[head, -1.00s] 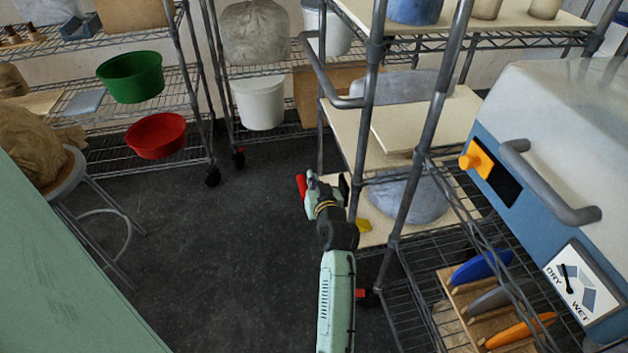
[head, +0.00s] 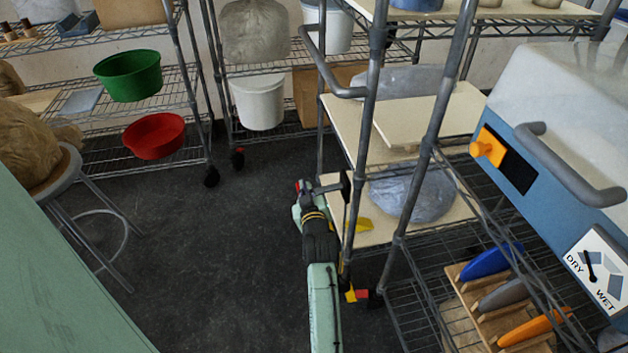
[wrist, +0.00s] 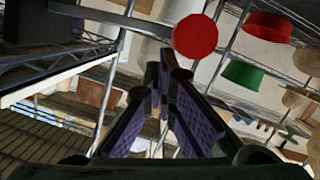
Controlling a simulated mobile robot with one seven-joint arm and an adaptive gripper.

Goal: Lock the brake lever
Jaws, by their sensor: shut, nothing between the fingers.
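In the wrist view my fingers (wrist: 167,80) are shut and empty. I cannot tell whether they touch the lever.
The cart (head: 385,210) holds boards and wrapped clay, with its posts close to my arm. A machine with an orange knob (head: 487,149) stands at the right. Wire racks with green (head: 130,76) and red bowls stand behind. The floor at left is open.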

